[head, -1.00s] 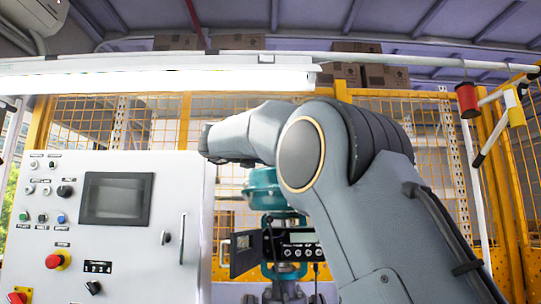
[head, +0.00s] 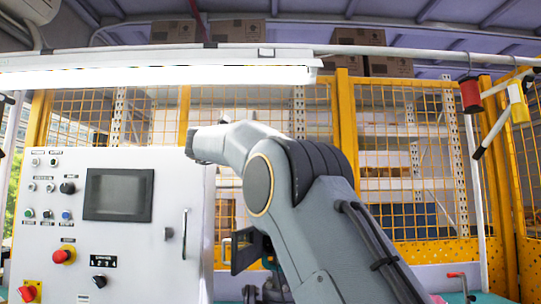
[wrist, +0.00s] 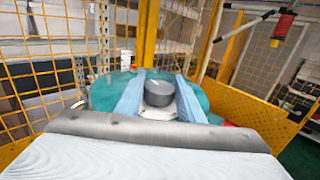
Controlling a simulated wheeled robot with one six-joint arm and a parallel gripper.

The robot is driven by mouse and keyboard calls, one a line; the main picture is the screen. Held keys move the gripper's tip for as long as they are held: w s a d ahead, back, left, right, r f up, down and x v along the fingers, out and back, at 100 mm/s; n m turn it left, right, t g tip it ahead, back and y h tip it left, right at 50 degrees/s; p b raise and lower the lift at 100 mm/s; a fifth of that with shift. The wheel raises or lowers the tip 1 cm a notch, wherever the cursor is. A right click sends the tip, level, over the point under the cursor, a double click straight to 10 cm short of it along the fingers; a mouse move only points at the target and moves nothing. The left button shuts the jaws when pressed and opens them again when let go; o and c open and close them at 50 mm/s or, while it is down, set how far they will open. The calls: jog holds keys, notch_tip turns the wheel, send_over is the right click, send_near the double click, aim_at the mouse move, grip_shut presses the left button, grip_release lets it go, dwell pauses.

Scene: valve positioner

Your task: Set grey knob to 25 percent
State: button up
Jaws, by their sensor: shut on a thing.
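The grey knob (wrist: 159,93) shows in the wrist view as a short round cylinder with a flat top, in front of a teal rounded body (wrist: 106,92). My gripper (wrist: 160,82) has its two pale blue fingers on either side of the knob, shut on it. The knob's lower part and any scale or pointer are not readable. In the head view my arm hides the gripper, the knob and most of the valve. Only the dark open cover of the positioner (head: 244,252) shows at the arm's left.
A white control cabinet (head: 125,225) with a screen, buttons and a door handle stands at the left. A yellow mesh fence (head: 400,130) runs behind. A white rail with a lit tube (head: 160,80) crosses above. A red-handled lever (head: 458,276) stands at the lower right.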

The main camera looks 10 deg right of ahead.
jog(key=o, duration=1.1)
jog(key=shift+c, duration=0.2)
jog(key=b+v, duration=0.1)
jog(key=v, duration=0.6)
jog(key=shift+s+a, duration=0.15)
jog(key=shift+a, duration=0.2)
